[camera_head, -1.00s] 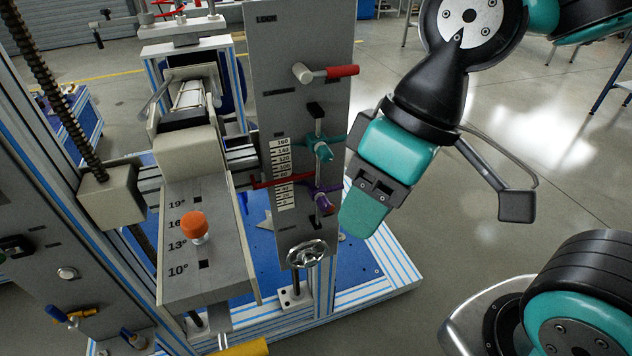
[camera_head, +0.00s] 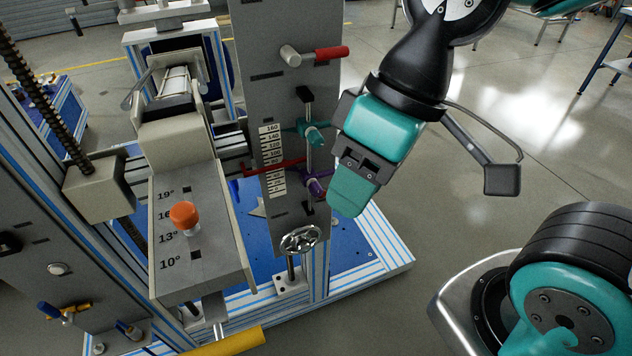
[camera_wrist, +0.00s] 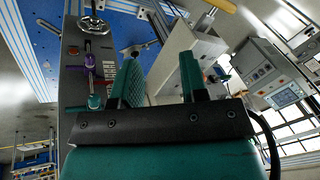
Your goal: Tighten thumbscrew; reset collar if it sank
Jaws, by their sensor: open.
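Two collars sit on a thin vertical rod beside a numbered scale on a grey panel. The upper one is a teal collar with a thumbscrew (camera_head: 311,135), and it also shows in the wrist view (camera_wrist: 94,102). The lower one is a purple collar with a thumbscrew (camera_head: 315,187), also in the wrist view (camera_wrist: 90,62). A red pointer (camera_head: 272,167) crosses the scale near the purple collar. My gripper (camera_head: 350,192) hangs just right of the collars, apart from them in the picture. In the wrist view its two teal fingers (camera_wrist: 160,82) are spread with nothing between them.
A red-tipped lever (camera_head: 330,53) juts from the panel above the collars. A metal handwheel (camera_head: 300,240) is at its foot. An orange knob (camera_head: 184,215) stands on the angle-marked plate to the left. Open floor (camera_head: 480,225) lies to the right.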

